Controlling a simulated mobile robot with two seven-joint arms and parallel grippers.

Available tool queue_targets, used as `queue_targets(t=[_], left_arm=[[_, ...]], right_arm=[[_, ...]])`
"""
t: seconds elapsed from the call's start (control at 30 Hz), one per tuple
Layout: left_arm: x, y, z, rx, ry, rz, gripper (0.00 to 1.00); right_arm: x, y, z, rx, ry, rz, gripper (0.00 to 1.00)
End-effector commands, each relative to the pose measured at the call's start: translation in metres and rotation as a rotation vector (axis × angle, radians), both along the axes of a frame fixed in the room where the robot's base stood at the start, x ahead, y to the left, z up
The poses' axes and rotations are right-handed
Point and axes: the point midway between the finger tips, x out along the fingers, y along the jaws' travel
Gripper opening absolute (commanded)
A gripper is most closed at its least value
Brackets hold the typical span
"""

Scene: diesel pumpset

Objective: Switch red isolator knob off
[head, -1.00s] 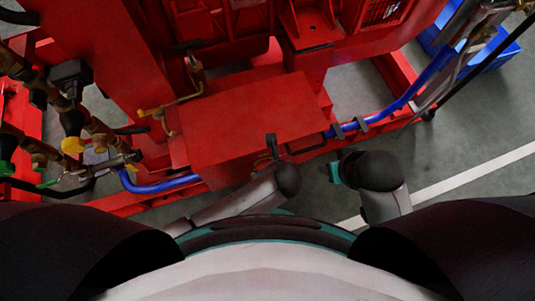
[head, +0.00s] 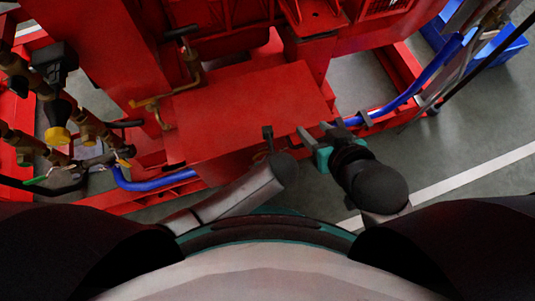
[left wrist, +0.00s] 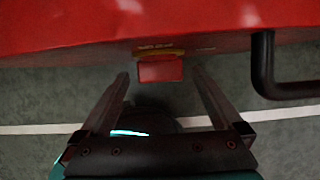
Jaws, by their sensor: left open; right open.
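The red isolator knob (left wrist: 160,71) shows in the left wrist view as a small red block on a yellow base, on the side of the red panel. My left gripper (left wrist: 160,77) is open, with one finger on each side of the knob in the picture and gaps between. How near the fingertips are to it in depth is hard to tell. In the head view the knob and left fingers are hidden; only my left forearm and dark wrist show by the red box (head: 255,105). My right gripper (head: 315,135) is open and empty, right of the left wrist, close to the box's front corner.
A black bar handle (left wrist: 290,88) sticks out right of the knob. Brass valves and pipes (head: 88,130) stand at the left. A blue hose (head: 415,90) runs along the right side, with a blue bin (head: 500,55) beyond. Grey floor at the right is clear.

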Motion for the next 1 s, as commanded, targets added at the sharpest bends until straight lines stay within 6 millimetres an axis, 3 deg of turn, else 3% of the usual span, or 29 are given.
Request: queue_targets(t=[0.47,1.0], left_arm=[[0.0013,0.0001,-0.0022,0.000,0.000,0.000,0.99],[0.0010,0.0002,-0.0023,0.000,0.000,0.000,0.38]], right_arm=[[0.0024,0.0044,0.0005,0.017,-0.033,0.004,0.50],[0.0023,0.0042,0.0002,0.017,-0.031,0.004,0.50]])
